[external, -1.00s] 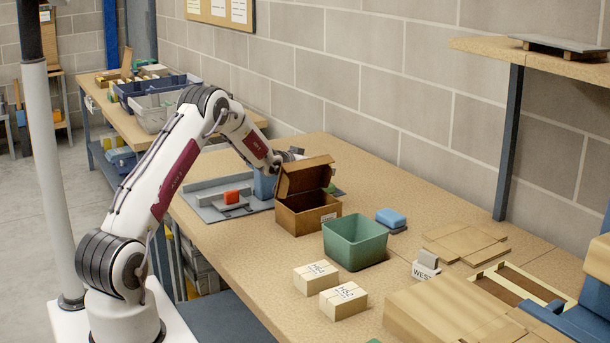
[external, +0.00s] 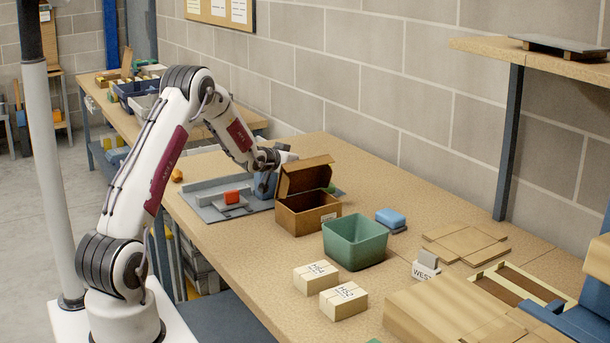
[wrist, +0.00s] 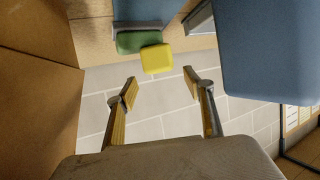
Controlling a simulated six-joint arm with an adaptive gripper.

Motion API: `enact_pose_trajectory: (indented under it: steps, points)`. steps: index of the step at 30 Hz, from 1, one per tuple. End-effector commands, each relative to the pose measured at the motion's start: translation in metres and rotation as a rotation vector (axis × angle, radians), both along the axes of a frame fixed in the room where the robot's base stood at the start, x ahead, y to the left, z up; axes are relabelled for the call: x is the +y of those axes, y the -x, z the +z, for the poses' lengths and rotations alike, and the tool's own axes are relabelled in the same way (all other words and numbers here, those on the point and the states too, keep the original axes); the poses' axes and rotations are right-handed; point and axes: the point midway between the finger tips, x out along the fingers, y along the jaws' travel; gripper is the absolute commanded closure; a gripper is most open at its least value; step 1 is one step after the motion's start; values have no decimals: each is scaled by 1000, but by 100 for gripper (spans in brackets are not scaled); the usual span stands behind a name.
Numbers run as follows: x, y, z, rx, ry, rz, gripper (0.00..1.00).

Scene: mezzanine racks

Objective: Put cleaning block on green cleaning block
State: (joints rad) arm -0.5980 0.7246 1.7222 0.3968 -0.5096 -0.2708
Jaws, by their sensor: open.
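My gripper (wrist: 160,92) is open, with a finger on each side of the wrist view and nothing between them. A yellow cleaning block (wrist: 157,59) lies just ahead of the fingertips. It partly overlaps the green cleaning block (wrist: 138,42); I cannot tell whether they touch. In the external view a small part of the green block (external: 331,188) shows behind the brown box, and the yellow one is hidden. My gripper (external: 284,156) there is above the blue bin, left of the box lid.
The brown box (external: 308,218) stands with its lid up beside my gripper. A blue bin (external: 264,184) is close by; a large blue surface (wrist: 265,50) fills the wrist view's right. A red block (external: 231,196) sits on the grey tray (external: 205,208). A green bin (external: 355,245) stands nearer.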

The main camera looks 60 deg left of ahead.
Motion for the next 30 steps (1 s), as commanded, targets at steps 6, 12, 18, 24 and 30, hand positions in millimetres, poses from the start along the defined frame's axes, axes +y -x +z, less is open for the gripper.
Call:
enact_pose_trajectory:
  steps: [6,12,18,24,30]
  points:
    - [-8,20,9,0,1,1,48]
    - [-14,34,15,1,1,1,48]
    - [-17,41,18,1,0,0,48]
    - [-17,41,18,0,0,0,48]
    - [-17,41,18,1,0,0,48]
